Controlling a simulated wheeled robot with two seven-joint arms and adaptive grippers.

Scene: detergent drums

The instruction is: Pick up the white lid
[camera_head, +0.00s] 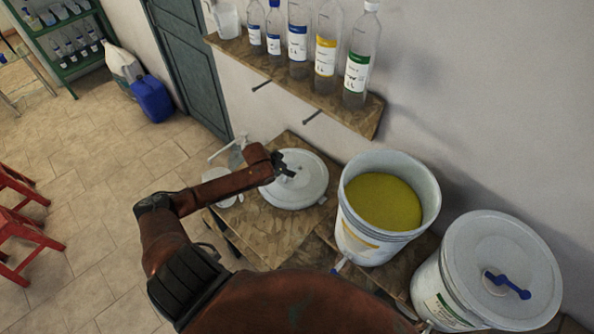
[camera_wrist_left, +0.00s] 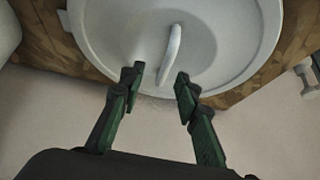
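The round white lid (camera_head: 307,191) lies flat on the wooden table, left of an open white drum of yellow contents (camera_head: 384,203). In the left wrist view the lid (camera_wrist_left: 105,30) fills the top, with its raised white handle (camera_wrist_left: 173,45) near the middle. My left gripper (camera_head: 284,171) is over the lid; its far side hides part of the lid and handle. My right gripper is not in view.
A second white drum (camera_head: 449,284) stands right, its lid bearing a blue tool (camera_head: 508,285). A wooden shelf (camera_head: 285,78) with several bottles overhangs the table's back. Red stools (camera_head: 25,235) stand on the floor at far left.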

